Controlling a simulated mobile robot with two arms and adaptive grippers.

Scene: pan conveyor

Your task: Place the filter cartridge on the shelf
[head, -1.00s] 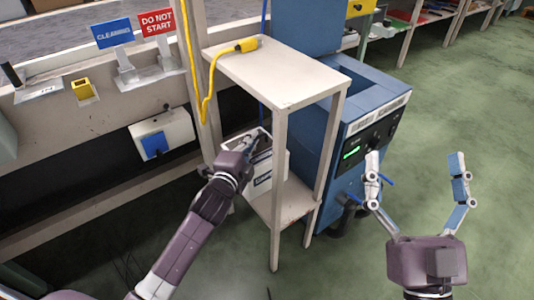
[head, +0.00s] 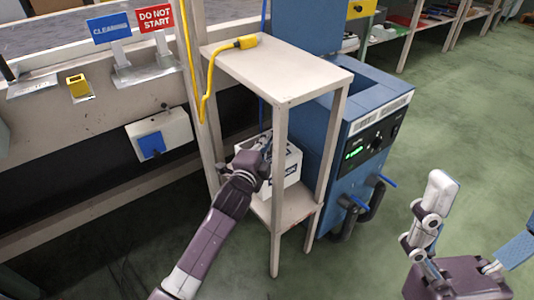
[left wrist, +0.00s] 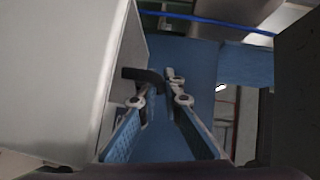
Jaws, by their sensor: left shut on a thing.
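The filter cartridge, a white box with dark label print (head: 287,168), is inside the white stand, low over its lower shelf (head: 298,207). I cannot tell whether its base touches the shelf. My left gripper (head: 266,147) reaches in from the left and is shut at the top of the box; the fingertips are partly hidden. In the left wrist view a pale box surface (left wrist: 55,75) fills the left side, and the left gripper (left wrist: 160,78) closes near a dark handle-like piece (left wrist: 140,74). My right gripper (head: 487,205) is open and empty, partly outside the picture.
The stand's top board (head: 275,68) and its posts enclose the cartridge. A yellow plug and cable (head: 246,42) lie on the top. A blue machine (head: 365,130) stands close on the right, with hoses low down.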

